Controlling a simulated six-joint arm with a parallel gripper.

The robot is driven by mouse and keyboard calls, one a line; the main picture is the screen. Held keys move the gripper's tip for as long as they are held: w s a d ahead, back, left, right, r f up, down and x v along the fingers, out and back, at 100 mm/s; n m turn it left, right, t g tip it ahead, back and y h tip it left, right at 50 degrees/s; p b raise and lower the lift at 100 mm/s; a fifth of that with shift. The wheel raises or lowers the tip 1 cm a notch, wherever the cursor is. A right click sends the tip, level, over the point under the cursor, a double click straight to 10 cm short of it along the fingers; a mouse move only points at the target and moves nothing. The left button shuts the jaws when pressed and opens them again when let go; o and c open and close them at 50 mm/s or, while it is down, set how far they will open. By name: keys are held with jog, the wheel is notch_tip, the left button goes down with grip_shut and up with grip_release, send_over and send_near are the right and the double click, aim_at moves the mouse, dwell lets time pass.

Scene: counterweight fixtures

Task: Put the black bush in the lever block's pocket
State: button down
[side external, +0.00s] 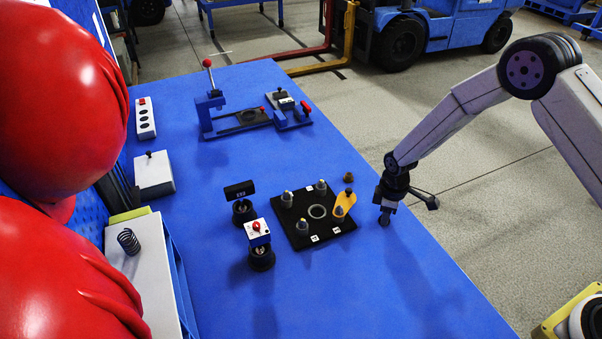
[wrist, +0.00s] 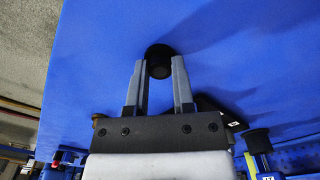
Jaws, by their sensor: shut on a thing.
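The black bush (wrist: 159,52) is a short dark cylinder between my gripper's fingertips (wrist: 158,70) in the wrist view. My gripper (side external: 386,212) is shut on it, low over the blue table right of the black plate in the side view. I cannot tell whether the bush touches the table. At the back, a blue fixture (side external: 207,112) has an upright post, a red-knobbed lever (side external: 208,64) and a dark block (side external: 243,121). It looks like the lever block, but its pocket is too small to make out. My gripper is well away from it.
Two black-based stands (side external: 261,257) are further left. A red-handled clamp (side external: 289,110) stands beside the blue fixture.

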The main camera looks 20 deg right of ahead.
jog(key=shift+r, duration=1.65)
jog(key=s+r, duration=0.9)
jog(key=s, duration=0.5)
jog(key=shift+d+r, duration=0.35)
jog(key=shift+d, duration=0.1)
